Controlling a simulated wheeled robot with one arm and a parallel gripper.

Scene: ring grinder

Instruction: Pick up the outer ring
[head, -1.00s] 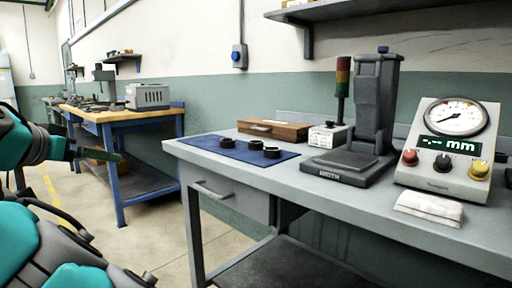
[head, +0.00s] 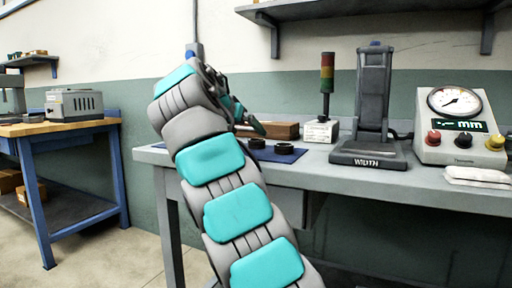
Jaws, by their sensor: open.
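Two dark rings show on the blue mat (head: 268,156) on the grey bench: one ring (head: 285,148) to the right and another ring (head: 257,143) a little left of it. I cannot tell which is the outer ring. My arm hides the mat's left part. My gripper (head: 258,130) is open, seen side-on and partly hidden behind my arm. It appears just above the rings in the picture; how far it is from them I cannot tell.
A wooden box (head: 283,130) and a small white box with a stack light (head: 325,100) stand behind the mat. A dark width gauge stand (head: 373,110) and a dial readout box (head: 461,125) stand right. A white cloth (head: 478,176) lies at the bench front.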

